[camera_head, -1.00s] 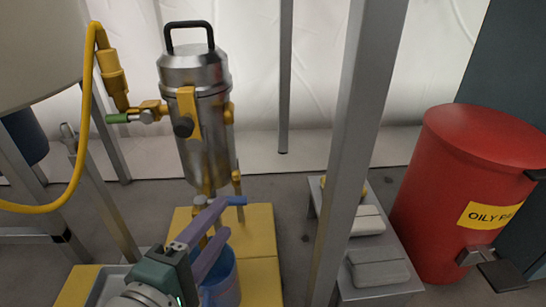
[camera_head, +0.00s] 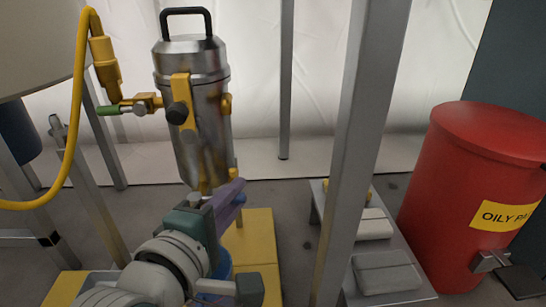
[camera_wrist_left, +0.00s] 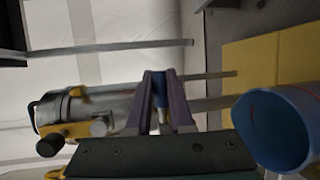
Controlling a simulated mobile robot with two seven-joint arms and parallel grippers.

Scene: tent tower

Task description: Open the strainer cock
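The strainer is a steel canister (camera_head: 198,130) with a black top handle. It stands upright left of centre in the head view and lies sideways in the left wrist view (camera_wrist_left: 100,108). A cock with a blue lever (camera_wrist_left: 160,88) shows between my left fingers in the left wrist view. My left gripper (camera_head: 236,192) has purple fingers and is below the canister. The fingers (camera_wrist_left: 161,85) look closed against both sides of the lever. In the head view the lever is mostly hidden by the gripper. My right gripper is not in view.
A blue bucket (camera_wrist_left: 240,125) is beside the fingers. A yellow platform (camera_head: 262,245) lies below the strainer. A green-handled side valve (camera_head: 108,110) and yellow hose (camera_head: 78,110) are at left. A grey post (camera_head: 355,150), low bench (camera_head: 345,287) and red bin (camera_head: 465,190) stand right.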

